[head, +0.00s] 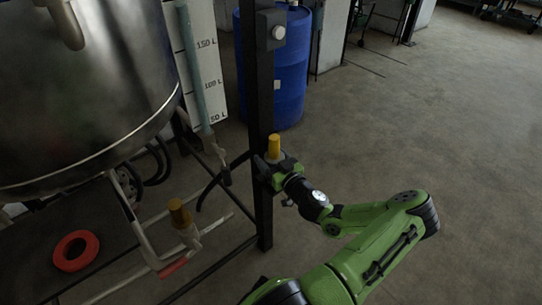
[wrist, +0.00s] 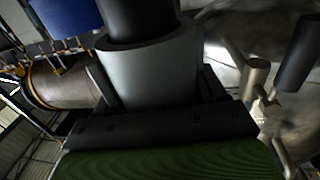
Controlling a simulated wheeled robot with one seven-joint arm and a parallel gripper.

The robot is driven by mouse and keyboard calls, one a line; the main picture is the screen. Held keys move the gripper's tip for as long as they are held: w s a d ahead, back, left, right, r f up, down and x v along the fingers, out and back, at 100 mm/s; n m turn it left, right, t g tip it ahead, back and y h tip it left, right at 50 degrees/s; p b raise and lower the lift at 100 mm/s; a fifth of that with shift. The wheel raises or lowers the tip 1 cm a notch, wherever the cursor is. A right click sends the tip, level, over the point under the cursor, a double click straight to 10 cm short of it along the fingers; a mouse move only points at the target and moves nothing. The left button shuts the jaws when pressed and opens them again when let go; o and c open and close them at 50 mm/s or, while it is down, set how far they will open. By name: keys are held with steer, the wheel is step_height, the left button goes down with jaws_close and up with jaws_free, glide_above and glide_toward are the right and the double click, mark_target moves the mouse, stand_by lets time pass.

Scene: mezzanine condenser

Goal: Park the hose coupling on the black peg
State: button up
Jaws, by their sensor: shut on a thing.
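My gripper (head: 272,176) is beside the black upright post in the head view, at the far end of my green arm. It is shut on the hose coupling (head: 274,155), a grey collar with a yellow-orange top standing upright. In the wrist view the grey collar (wrist: 150,72) sits between the dark jaws. A black round piece (wrist: 142,22) runs through the collar's opening; I cannot tell whether it is hose or peg. I cannot pick out the black peg for certain in either view.
The black post (head: 263,200) stands close beside my gripper. A steel vessel (head: 90,90) fills the left. A yellow-topped fitting (head: 180,212) and an orange-red ring (head: 76,251) are below it. A blue drum (head: 290,70) stands behind.

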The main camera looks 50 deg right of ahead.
mark_target(271, 165)
steer(key=shift+f, duration=1.5)
steer(key=o, duration=1.5)
steer(key=shift+c, duration=0.2)
steer(key=shift+s+f, duration=0.1)
steer(key=p+v, duration=0.2)
steer(key=v, duration=1.3)
steer(key=shift+s+p, duration=0.3)
steer(key=shift+p, duration=0.1)
steer(key=shift+w+a, duration=0.1)
steer(key=shift+a, duration=0.05)
